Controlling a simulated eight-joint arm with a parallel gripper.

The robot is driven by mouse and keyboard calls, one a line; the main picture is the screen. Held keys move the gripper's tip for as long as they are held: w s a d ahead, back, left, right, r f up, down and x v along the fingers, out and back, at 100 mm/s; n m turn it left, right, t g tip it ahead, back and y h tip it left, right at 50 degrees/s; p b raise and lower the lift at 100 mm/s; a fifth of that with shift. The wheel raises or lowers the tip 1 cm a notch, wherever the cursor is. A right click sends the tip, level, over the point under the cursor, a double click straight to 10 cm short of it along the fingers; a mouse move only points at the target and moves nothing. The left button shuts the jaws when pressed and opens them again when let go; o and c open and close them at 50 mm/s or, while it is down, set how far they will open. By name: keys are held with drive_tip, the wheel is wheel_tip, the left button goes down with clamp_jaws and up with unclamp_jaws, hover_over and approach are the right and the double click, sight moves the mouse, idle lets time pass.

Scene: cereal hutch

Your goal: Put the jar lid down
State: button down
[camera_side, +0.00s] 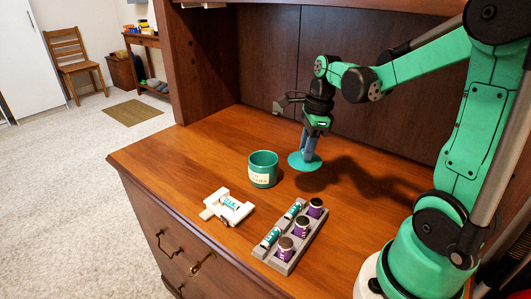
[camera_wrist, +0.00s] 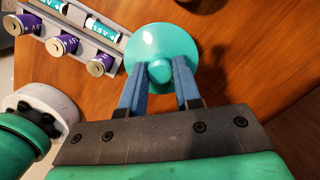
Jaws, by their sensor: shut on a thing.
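The jar lid (camera_side: 305,162) is a round teal disc with a knob. It is at or just above the wooden top, to the right of the jar; I cannot tell if it touches the wood. My gripper (camera_side: 309,151) points down and its blue fingers are shut on the lid's knob. In the wrist view the lid (camera_wrist: 160,50) is at the top centre, with the gripper fingers (camera_wrist: 160,72) on both sides of the knob. The green jar (camera_side: 263,170) stands upright, with a pale label; its mouth has no lid on it.
A grey rack (camera_side: 284,262) with several purple and teal-labelled cells lies in front; it also shows in the wrist view (camera_wrist: 98,36). A white holder (camera_side: 227,207) with a cell sits left of it. Hutch walls (camera_side: 237,60) rise behind. Wood left of the jar is clear.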

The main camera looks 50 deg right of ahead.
drive_tip(key=shift+f, duration=3.9)
drive_tip(key=c, duration=0.6)
unclamp_jaws()
drive_tip(key=shift+f, duration=0.15)
